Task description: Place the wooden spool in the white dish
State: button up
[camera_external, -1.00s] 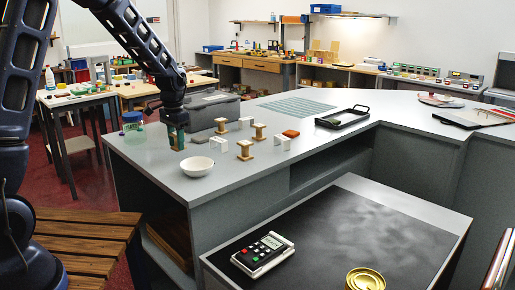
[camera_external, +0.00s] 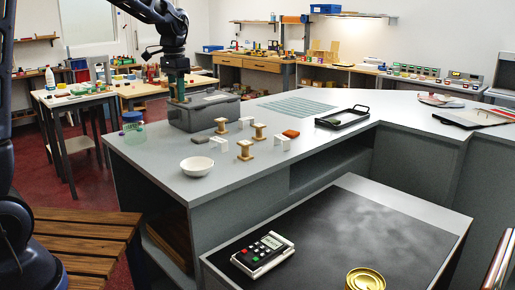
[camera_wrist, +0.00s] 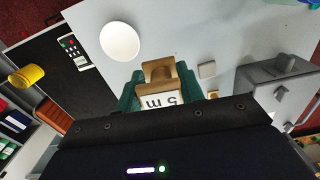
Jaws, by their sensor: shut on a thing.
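A wooden spool (camera_wrist: 158,72) with a white label reading "5 m" sits between the green fingers of my gripper (camera_wrist: 160,88) in the wrist view. My gripper is shut on it. In the external view my gripper (camera_external: 178,92) is raised at the grey bin, and the held spool is hard to make out there. The white dish (camera_external: 196,166) stands empty on the grey counter, below and nearer the camera than my gripper. The dish also shows at the upper left of the wrist view (camera_wrist: 119,41).
Several other spools (camera_external: 245,150) stand on the counter among white cards (camera_external: 282,143) and an orange block (camera_external: 291,133). A black tray (camera_external: 343,117) lies right.

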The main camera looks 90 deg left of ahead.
jog(key=w+d+m, duration=0.4)
jog(key=w+d, duration=0.2)
jog(key=d, duration=0.2)
send_near(194, 159)
jog(key=d+f, duration=0.1)
jog(key=d, duration=0.1)
jog(key=w+d+f, duration=0.1)
jog(key=d+f, duration=0.1)
jog(key=shift+d+f, duration=0.15)
jog(key=shift+d, duration=0.05)
jog(key=shift+f, duration=2.4)
jog(key=shift+f, duration=0.15)
jog(key=o, duration=0.7)
notch_tip(194, 159, up, 12)
jog(key=shift+r, duration=0.2)
jog(key=shift+w, duration=0.1)
